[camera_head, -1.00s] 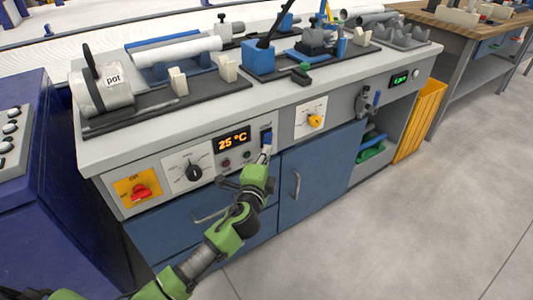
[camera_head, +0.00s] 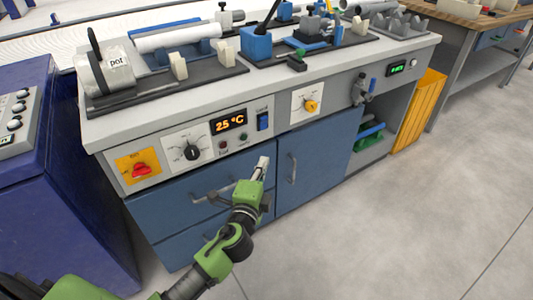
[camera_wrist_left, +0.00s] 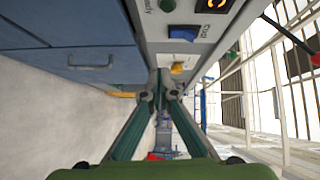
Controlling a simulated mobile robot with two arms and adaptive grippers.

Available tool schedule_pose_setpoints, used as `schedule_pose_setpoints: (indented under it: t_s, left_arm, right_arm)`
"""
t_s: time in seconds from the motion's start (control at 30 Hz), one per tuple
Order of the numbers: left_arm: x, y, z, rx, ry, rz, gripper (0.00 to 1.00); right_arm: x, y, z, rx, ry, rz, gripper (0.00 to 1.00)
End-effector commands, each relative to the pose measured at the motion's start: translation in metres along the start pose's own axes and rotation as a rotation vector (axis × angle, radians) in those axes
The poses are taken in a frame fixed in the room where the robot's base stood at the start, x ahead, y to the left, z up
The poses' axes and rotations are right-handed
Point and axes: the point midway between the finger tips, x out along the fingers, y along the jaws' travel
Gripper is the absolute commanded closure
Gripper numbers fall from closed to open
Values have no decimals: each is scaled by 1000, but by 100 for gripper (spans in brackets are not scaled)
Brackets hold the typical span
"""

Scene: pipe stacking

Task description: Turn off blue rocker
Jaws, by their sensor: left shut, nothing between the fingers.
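The blue rocker (camera_head: 263,121) sits on the bench's front panel, to the right of the orange "25 °C" display (camera_head: 229,120). It also shows in the left wrist view (camera_wrist_left: 184,33), beside a green button (camera_wrist_left: 167,5). My left gripper (camera_head: 263,163) is below the rocker in the head view, in front of the blue drawers and apart from the panel. Its fingers are shut and empty; in the left wrist view they meet (camera_wrist_left: 158,88). The rocker's exact tilt is too small to tell. My right gripper is not in view.
An orange plate with a red knob (camera_head: 141,170), a black dial (camera_head: 193,152) and a yellow knob (camera_head: 310,106) share the panel. Drawer and door handles (camera_head: 293,168) stick out below. Open floor (camera_head: 400,220) lies in front of the bench.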

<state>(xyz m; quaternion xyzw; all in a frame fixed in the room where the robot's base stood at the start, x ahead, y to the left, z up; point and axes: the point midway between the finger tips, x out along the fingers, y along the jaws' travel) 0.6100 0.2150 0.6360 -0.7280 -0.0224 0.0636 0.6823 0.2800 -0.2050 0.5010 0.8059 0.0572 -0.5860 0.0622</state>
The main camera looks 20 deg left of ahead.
Motion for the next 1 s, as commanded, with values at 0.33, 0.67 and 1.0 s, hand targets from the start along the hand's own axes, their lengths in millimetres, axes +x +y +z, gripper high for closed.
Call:
schedule_pose_setpoints:
  t_s: [0.33, 0.67, 1.0]
  left_arm:
    - [-22, 4, 0, -1, 0, -1, 100]
    - [-22, 4, 0, 0, 0, -1, 100]
    - [-71, 48, 50, -360, -220, 209, 100]
  right_arm:
    - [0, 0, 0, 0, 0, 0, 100]
    - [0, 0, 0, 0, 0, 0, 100]
    - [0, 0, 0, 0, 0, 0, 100]
